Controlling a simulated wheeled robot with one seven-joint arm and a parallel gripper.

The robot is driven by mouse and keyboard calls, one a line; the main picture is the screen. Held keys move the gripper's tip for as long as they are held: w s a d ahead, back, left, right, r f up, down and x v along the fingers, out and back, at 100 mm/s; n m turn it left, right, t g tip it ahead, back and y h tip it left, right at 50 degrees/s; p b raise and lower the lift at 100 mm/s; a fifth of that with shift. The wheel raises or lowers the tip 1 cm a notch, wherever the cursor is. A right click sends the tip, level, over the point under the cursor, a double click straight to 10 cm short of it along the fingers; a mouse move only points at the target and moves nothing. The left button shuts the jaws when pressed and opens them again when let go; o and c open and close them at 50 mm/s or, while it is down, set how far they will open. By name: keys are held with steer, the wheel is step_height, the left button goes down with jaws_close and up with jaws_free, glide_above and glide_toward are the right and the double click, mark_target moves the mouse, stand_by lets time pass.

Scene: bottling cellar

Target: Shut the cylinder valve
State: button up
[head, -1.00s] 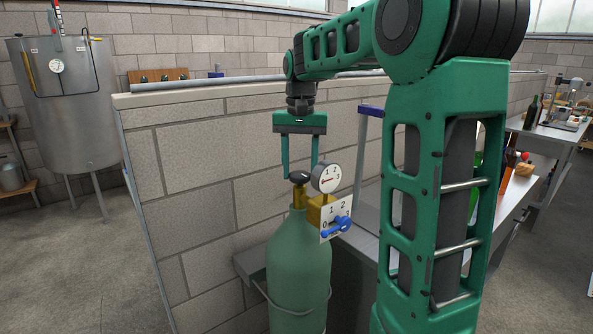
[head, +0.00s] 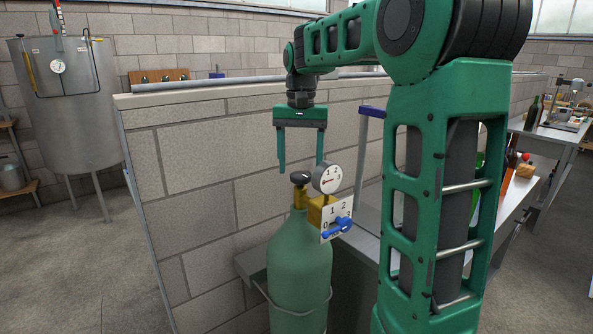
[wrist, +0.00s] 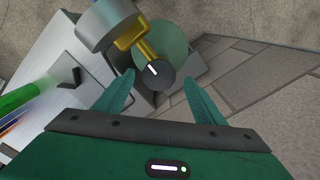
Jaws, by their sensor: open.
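The pale green gas cylinder (head: 299,265) stands upright by the block wall, with a brass valve neck on top. Its black valve knob (head: 300,178) also shows in the wrist view (wrist: 159,76), with a short white slanted mark on its top. My gripper (head: 301,168) points down above the knob, open and empty. In the wrist view the knob lies between my two spread fingers (wrist: 158,80), touching neither. A round dial gauge (head: 327,179) and a numbered plate (head: 328,210) with a blue lever (head: 338,228) sit on the regulator, right of the knob.
The low block wall (head: 200,165) runs behind the cylinder. A metal bench (head: 375,240) stands to the right, with bottles and a wooden item further back. A steel tank (head: 75,110) stands at the far left. The floor at left is clear.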

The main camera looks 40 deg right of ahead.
mark_target(299, 173)
step_height(299, 173, up, 9)
stand_by(0.4)
stand_by(0.4)
